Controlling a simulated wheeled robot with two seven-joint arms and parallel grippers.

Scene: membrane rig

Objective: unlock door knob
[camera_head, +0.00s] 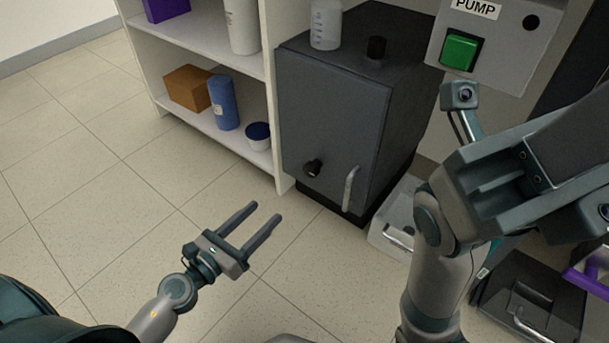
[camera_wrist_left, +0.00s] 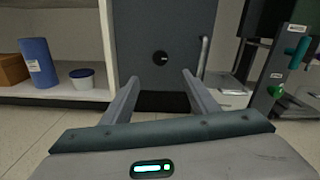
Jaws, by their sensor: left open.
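The grey cabinet door (camera_head: 325,120) is shut. Its round black knob (camera_head: 313,168) sits low on the door, left of a pale vertical handle (camera_head: 349,189). In the left wrist view the knob (camera_wrist_left: 160,58) is ahead of the fingers, slightly above the gap between them, with the handle (camera_wrist_left: 203,56) to its right. My left gripper (camera_head: 262,218) is open and empty over the floor, apart from the knob, in front and to the left of it. My right arm reaches in at the right; its gripper jaws cannot be made out.
A white shelf (camera_head: 222,133) left of the cabinet holds a brown box (camera_head: 188,88), a blue cylinder (camera_head: 223,102) and a blue-lidded tub (camera_head: 257,136). A panel with a green switch (camera_head: 461,51) is upper right. Floor at left is clear.

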